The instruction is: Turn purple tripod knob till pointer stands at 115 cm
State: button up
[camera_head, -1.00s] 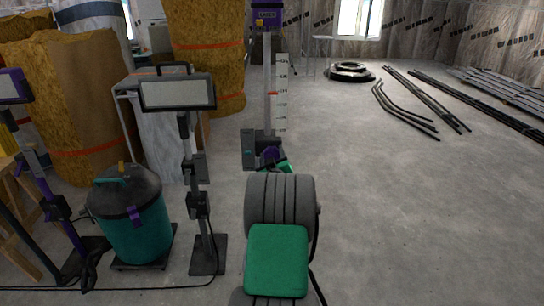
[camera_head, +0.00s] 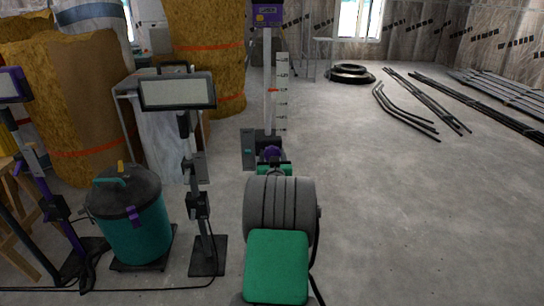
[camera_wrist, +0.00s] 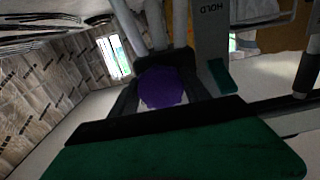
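The purple knob (camera_head: 270,154) sits low on the tripod column (camera_head: 267,85), just beyond my gripper (camera_head: 273,168). In the wrist view the knob (camera_wrist: 162,88) shows between the two dark fingers of my gripper (camera_wrist: 163,82). One finger is on each side; whether they press on the knob or stand slightly apart is not clear. A pale scale (camera_head: 282,95) stands upright beside the column. The orange-red pointer (camera_head: 272,90) is near the middle of the scale; the figures are too small to read surely.
A grey plate (camera_head: 248,150) sits left of the knob; the wrist view shows a panel marked HOLD (camera_wrist: 211,30). A lamp stand (camera_head: 178,92) and a teal vacuum (camera_head: 135,225) stand to the left. The floor on the right is clear up to the pipes (camera_head: 405,110).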

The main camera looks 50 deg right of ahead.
jog(key=o, duration=0.4)
jog(key=p+v, duration=0.2)
jog(key=v, duration=0.6)
jog(key=shift+d, duration=0.1)
